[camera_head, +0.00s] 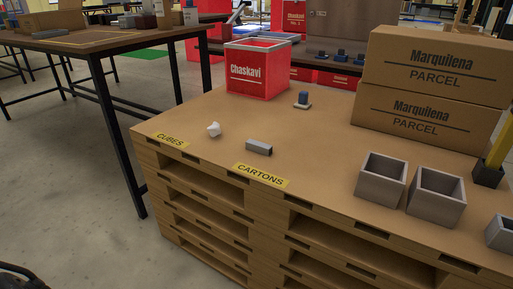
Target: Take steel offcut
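A small grey rectangular bar, which looks like the steel offcut (259,147), lies on the cardboard-coloured top of the pallet stack (310,135). It is near the front edge, just behind the yellow CARTONS label (261,175). Nothing touches it. My gripper cannot be made out. Only a dark curved part shows in the bottom left corner, and I cannot tell what it is.
A white crumpled piece (214,129) lies left of the bar. A red Chaskavi box (258,72) and a small blue-topped object (303,99) stand behind. Two open grey bins (381,181) (436,197) and stacked Marquilena parcels (416,112) stand right. The top around the bar is clear.

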